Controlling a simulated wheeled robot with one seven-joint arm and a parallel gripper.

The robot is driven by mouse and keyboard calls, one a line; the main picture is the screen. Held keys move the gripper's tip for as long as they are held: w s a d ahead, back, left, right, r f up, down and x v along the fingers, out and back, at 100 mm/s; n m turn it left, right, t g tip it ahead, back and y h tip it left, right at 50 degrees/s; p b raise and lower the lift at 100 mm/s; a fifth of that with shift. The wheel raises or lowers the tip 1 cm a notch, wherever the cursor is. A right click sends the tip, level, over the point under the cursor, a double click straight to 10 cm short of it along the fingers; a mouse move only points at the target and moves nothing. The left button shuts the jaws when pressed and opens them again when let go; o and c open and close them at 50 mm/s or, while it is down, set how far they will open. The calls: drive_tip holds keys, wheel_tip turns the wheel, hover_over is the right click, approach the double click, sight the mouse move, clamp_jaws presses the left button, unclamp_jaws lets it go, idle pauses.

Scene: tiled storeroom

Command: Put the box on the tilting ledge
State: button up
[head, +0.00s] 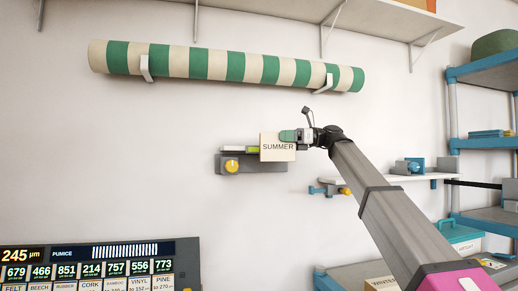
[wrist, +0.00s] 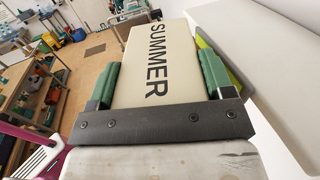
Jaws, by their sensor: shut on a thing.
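The cream box (head: 272,153) marked SUMMER is in my gripper (head: 290,136). In the wrist view, the box (wrist: 155,55) lies between the two green finger pads, and my gripper (wrist: 158,78) is shut on it. A small grey wall ledge (head: 225,163) with a yellow knob is behind and beside the box in the head view. A yellow-green strip shows just left of the box. The box hides the ledge's upper right part. I cannot tell whether the box touches the ledge. Its base looks near the ledge's level.
A striped green and cream roll (head: 220,64) hangs on wall brackets above. A second, white ledge (head: 375,181) with a yellow knob is to the right. A blue shelving unit (head: 452,150) stands at far right. A display panel (head: 90,255) is at lower left.

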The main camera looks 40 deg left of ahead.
drive_tip(key=s+a+r+n+g+h, duration=0.3)
drive_tip(key=s+a+r, duration=0.1)
drive_tip(key=s+r, duration=0.55)
drive_tip(key=shift+w+a+f, duration=0.6)
drive_tip(key=shift+w+a, duration=1.1)
drive_tip(key=shift+a, duration=0.65)
drive_tip(key=shift+w+a+f, duration=0.6)
drive_tip(key=shift+w+a, duration=1.05)
drive_tip(key=shift+a, duration=0.65)
drive_tip(key=shift+w+a+f, duration=0.6)
drive_tip(key=shift+w+a, duration=1.1)
drive_tip(key=shift+a, duration=0.65)
drive_tip(key=shift+f, duration=0.1)
drive_tip(key=o, duration=1.2)
drive_tip(key=v, duration=1.2)
